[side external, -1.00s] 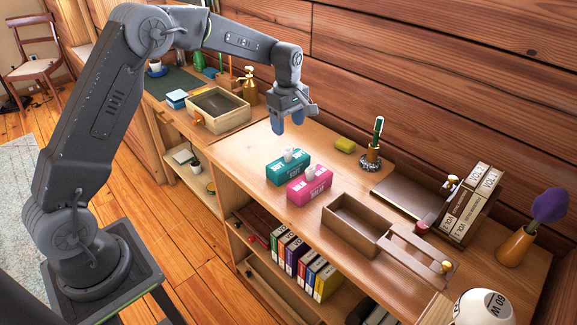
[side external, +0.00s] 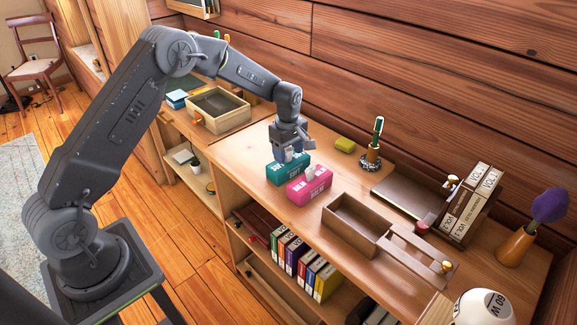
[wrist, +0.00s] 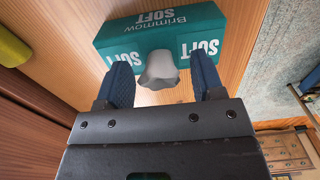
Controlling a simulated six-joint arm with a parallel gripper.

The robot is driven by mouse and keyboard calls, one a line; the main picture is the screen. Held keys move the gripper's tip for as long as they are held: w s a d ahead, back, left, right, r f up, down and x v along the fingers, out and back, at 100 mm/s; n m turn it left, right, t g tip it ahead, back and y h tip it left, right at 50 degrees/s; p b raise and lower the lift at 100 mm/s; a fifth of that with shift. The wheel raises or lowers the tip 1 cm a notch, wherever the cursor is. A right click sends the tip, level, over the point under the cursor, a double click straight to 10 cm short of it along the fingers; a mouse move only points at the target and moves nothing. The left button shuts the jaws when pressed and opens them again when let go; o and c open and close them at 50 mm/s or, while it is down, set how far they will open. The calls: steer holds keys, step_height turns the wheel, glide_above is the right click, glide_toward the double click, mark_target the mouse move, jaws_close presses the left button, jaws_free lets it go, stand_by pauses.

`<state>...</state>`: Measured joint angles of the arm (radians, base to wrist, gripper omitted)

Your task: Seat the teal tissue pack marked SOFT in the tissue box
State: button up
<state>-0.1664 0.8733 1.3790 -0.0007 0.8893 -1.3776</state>
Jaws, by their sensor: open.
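The teal tissue pack (side external: 283,174) marked SOFT lies on the desk top, with a pale tissue tuft on it. It also shows in the wrist view (wrist: 112,48), its lettering readable. My gripper (side external: 291,153) is open and just above the pack. In the wrist view the blue fingertips (wrist: 163,78) are apart, one on each side of the tuft, near the pack's lower edge. I cannot tell whether they touch it. The brown tissue box (side external: 340,222) stands open and empty to the right, its slotted lid (side external: 415,255) beside it.
A pink tissue pack (side external: 310,186) lies right beside the teal one. A yellow-green sponge (side external: 345,144) and a brush in a holder (side external: 373,158) stand behind. A dark tray (side external: 405,195) and white books (side external: 468,212) are farther right. A wooden box (side external: 218,108) is at left.

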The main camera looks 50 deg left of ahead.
steer(key=shift+c, duration=0.2)
jaws_close()
steer(key=shift+r, duration=0.15)
stand_by(0.3)
